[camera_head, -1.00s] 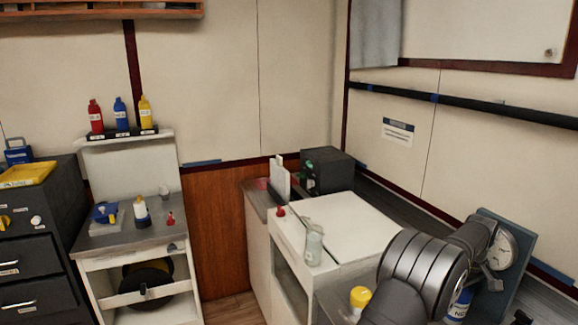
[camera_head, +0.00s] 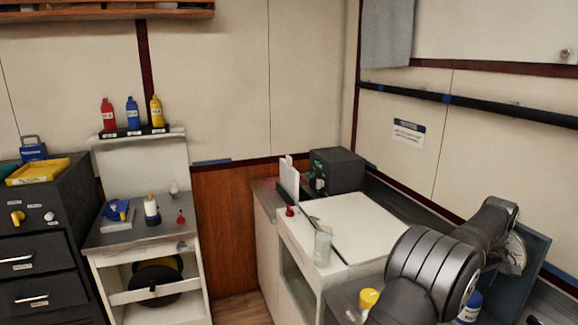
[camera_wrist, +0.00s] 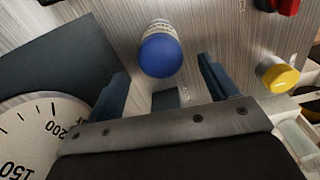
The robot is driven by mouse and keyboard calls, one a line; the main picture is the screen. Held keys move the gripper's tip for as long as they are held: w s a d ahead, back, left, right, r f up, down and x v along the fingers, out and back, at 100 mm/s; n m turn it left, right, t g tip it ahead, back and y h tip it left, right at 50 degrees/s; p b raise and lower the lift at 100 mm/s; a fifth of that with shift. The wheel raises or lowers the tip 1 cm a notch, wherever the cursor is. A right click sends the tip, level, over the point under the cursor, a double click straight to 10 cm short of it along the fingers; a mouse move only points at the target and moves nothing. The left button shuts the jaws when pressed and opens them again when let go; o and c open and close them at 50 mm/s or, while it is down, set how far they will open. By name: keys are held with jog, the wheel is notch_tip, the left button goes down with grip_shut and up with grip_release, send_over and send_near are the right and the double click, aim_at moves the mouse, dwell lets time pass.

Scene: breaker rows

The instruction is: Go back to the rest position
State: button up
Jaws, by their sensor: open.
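My gripper (camera_wrist: 165,88) is open in the wrist view, its two dark blue fingers apart with nothing gripped. A round blue cap (camera_wrist: 161,56) shows between and beyond the fingertips; I cannot tell how far off it is. In the head view my arm comes in at the lower right and bends towards a grey-blue panel with a round gauge (camera_head: 515,250). The fingers cannot be made out there. A blue bottle (camera_head: 469,308) stands partly hidden behind my arm.
A yellow-capped bottle (camera_head: 369,298) stands just left of my arm. The white cabinet top (camera_head: 350,225) holds a clear jar (camera_head: 322,245). In the wrist view a white dial (camera_wrist: 35,135) is close at left, and a yellow cap (camera_wrist: 281,76) and red cap (camera_wrist: 288,5) are at right.

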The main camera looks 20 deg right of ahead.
notch_tip(320, 180, up, 12)
notch_tip(320, 180, down, 18)
jog(key=shift+r+n, duration=0.15)
jog(key=shift+n, duration=0.25)
jog(key=n, duration=0.3)
jog(key=m, duration=0.8)
jog(key=shift+m, duration=0.3)
jog(key=m, duration=0.4)
jog(key=shift+m, duration=2.6)
